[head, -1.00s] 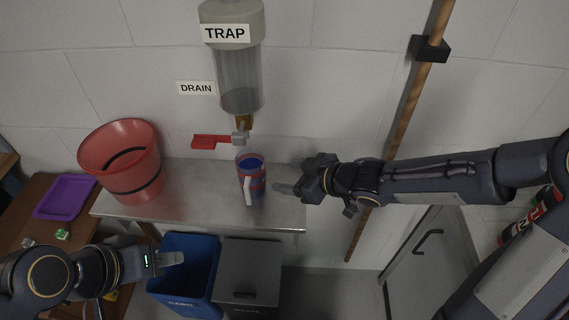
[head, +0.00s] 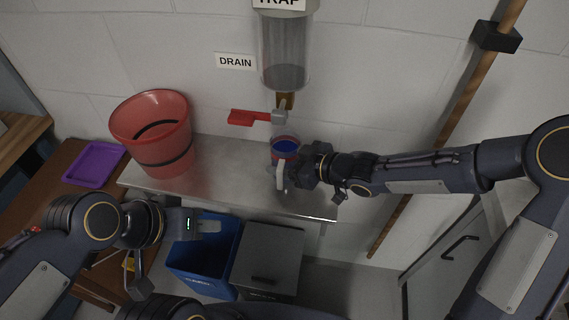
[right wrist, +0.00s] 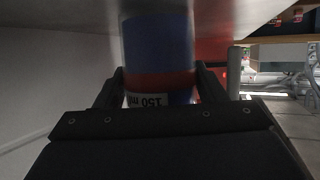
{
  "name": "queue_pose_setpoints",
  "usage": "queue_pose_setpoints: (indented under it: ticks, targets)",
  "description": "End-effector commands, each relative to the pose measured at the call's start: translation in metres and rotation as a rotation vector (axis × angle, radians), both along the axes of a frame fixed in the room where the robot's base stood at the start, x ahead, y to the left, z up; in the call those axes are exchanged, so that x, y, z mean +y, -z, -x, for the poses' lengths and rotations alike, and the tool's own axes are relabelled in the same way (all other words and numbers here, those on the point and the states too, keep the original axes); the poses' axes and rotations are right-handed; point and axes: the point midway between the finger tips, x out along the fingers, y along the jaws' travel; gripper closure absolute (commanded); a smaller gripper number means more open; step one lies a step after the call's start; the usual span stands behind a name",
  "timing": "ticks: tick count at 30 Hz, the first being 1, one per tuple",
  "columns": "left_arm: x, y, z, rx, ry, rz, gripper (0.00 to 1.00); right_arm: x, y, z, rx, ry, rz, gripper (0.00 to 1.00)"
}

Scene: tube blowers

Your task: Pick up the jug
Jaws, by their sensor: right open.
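The jug (head: 285,147), blue inside with a red band and a white handle (head: 281,175), stands on the steel counter below the trap's drain. My right gripper (head: 290,172) is at the jug's right side, partly overlapping it.
A red bucket (head: 153,140) stands on the left of the steel counter (head: 228,178). A trap cylinder (head: 285,55) with a red valve handle (head: 246,117) hangs above the jug. A blue bin (head: 188,262) and a grey bin (head: 268,262) stand below.

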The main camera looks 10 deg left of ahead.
Motion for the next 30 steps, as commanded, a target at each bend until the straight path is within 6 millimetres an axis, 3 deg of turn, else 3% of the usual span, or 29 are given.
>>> queue_pose_setpoints:
  ticks: [6, 15, 24, 30]
  targets:
    - [0.0, 0.0, 0.0, 0.0, 0.0, 0.0, 0.67, 0.0, 0.0, 0.0, 0.0, 0.001, 0.001, 0.39]
    - [0.0, 0.0, 0.0, 0.0, 0.0, 0.0, 0.67, 0.0, -0.001, 0.0, -0.002, 0.001, -0.001, 0.76]
    - [0.0, -0.002, 0.0, 0.0, 0.0, 0.0, 0.67, 0.0, -0.004, 0.0, -0.002, 0.001, -0.001, 0.76]
    - [0.0, -0.008, 0.0, 0.0, 0.0, 0.0, 0.67, -0.001, -0.023, -0.001, -0.003, 0.002, -0.003, 0.76]
